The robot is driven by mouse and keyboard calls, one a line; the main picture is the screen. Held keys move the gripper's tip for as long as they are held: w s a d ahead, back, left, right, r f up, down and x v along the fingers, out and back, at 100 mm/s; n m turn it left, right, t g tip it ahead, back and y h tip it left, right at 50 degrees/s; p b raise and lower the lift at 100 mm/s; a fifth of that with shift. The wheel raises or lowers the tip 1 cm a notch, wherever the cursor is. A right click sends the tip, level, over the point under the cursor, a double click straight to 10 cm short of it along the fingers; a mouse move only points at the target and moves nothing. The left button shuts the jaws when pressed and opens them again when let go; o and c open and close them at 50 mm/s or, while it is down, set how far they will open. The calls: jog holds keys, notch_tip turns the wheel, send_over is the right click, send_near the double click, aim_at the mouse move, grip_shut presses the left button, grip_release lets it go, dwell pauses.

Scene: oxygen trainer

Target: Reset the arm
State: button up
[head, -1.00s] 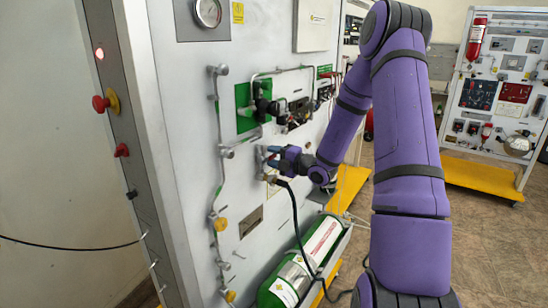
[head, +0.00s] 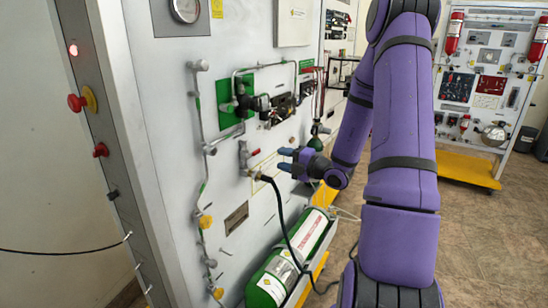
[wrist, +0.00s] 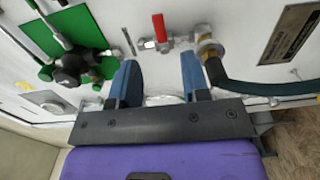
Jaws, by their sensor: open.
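My purple arm reaches in from the right of the head view. My gripper (head: 284,159) has blue fingers that stand open and apart from the panel (head: 170,120), pointing toward it. In the wrist view the two blue fingers (wrist: 163,82) are spread, with nothing held between them. Beyond them is a red-handled valve (wrist: 159,30) beside a brass fitting (wrist: 209,48) with a dark hose (wrist: 255,88). The fitting is clear of the fingers.
A green plate with a black valve (head: 240,103) sits above the gripper. A green cylinder (head: 275,280) lies low by the panel. A red button (head: 76,103) is on the panel's left edge. A second trainer (head: 490,90) stands at the right; open floor lies between.

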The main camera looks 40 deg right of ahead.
jog(key=shift+s+d, duration=0.1)
jog(key=shift+s, duration=0.15)
dwell(0.4)
jog(key=s+a+r+n+g+y, duration=0.1)
jog(key=s+a+r+n+g, duration=0.25)
jog(key=a+n, duration=0.5)
jog(key=s+a+r+n+g+y, duration=0.25)
jog(key=a+r+n+g, duration=0.2)
jog(key=a+n, duration=0.35)
jog(key=s+a+r+n+g+y, duration=0.1)
jog(key=s+a+r+n+g, duration=0.35)
jog(key=n, duration=0.45)
jog(key=s+a+r+n+h, duration=0.1)
jog(key=s+r+n+h, duration=0.2)
jog(key=s+n+h, duration=0.2)
jog(key=s+a+r+n+h, duration=0.1)
jog(key=s+r+n+h, duration=0.2)
jog(key=s+n, duration=0.8)
jog(key=shift+r+n+t+h, duration=0.35)
jog(key=shift+n+h, duration=1)
jog(key=shift+n, duration=3)
